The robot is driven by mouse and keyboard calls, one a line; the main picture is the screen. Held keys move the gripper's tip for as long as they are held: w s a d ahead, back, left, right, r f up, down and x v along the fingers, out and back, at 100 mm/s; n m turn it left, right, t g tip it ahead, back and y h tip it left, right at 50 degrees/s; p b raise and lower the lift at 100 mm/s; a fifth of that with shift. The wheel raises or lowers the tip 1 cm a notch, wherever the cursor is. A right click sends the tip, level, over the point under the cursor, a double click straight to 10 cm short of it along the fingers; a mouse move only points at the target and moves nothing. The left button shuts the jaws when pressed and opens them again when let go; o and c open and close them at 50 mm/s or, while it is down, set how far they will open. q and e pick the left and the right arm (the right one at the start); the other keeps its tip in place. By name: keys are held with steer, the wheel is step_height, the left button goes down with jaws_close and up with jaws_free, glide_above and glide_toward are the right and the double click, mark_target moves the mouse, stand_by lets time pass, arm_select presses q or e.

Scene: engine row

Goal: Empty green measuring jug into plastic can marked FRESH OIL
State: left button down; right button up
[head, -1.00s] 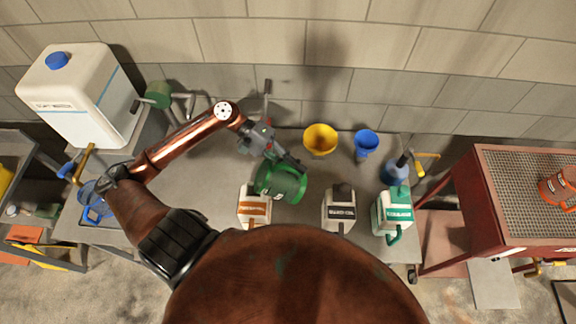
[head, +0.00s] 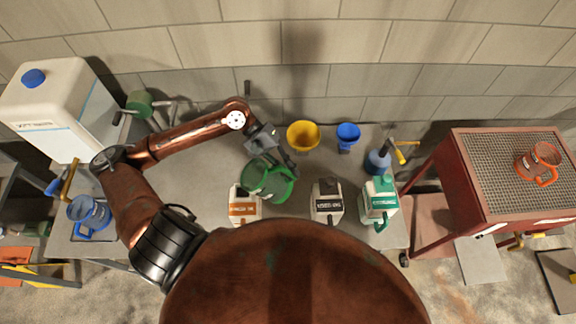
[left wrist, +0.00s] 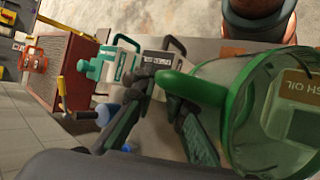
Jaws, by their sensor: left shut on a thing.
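The green measuring jug (head: 262,184) is clear green with a handle on its right side in the head view. My left gripper (head: 290,166) is shut on that handle, and the left wrist view shows the jug (left wrist: 238,110) at the right with the fingers (left wrist: 166,92) at its handle. The white can with an orange label (head: 243,208) stands just below-left of the jug in the head view. Through the jug, the left wrist view shows lettering ending "SH OIL" (left wrist: 300,126). Any contents of the jug cannot be made out. My right gripper is not in view.
A dark-labelled can (head: 327,205) and a green-capped can (head: 379,207) stand to the right on the bench. A yellow funnel (head: 303,134) and a blue funnel (head: 348,135) stand behind. A large white container (head: 62,115) is at left. The bench's left middle (head: 195,180) is clear.

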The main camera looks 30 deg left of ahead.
arm_select(q)
steer(key=shift+w+d+f+g+y+p, duration=0.1)
steer(key=shift+d+f+g+y+p, duration=0.25)
steer(key=shift+y+p, duration=0.2)
steer(key=shift+f+n+y+p, duration=0.3)
steer(key=shift+f+y+p, duration=0.25)
steer(key=shift+p, duration=0.45)
steer(key=shift+a+f+n+g+y, duration=0.15)
steer(key=shift+f+g+y, duration=0.3)
steer(key=shift+f, duration=0.45)
steer(key=shift+f+n+g+y, duration=0.2)
steer(key=shift+f+y, duration=0.35)
steer(key=shift+f, duration=0.3)
steer(key=y, duration=0.1)
steer(key=d+f+g+y, duration=0.1)
steer(key=shift+w+d+f+n+y, duration=0.1)
steer(key=shift+w+d+n+y, duration=0.15)
steer(key=shift+w+y, duration=0.1)
steer(key=shift+a, duration=0.1)
steer(key=shift+s, duration=0.1)
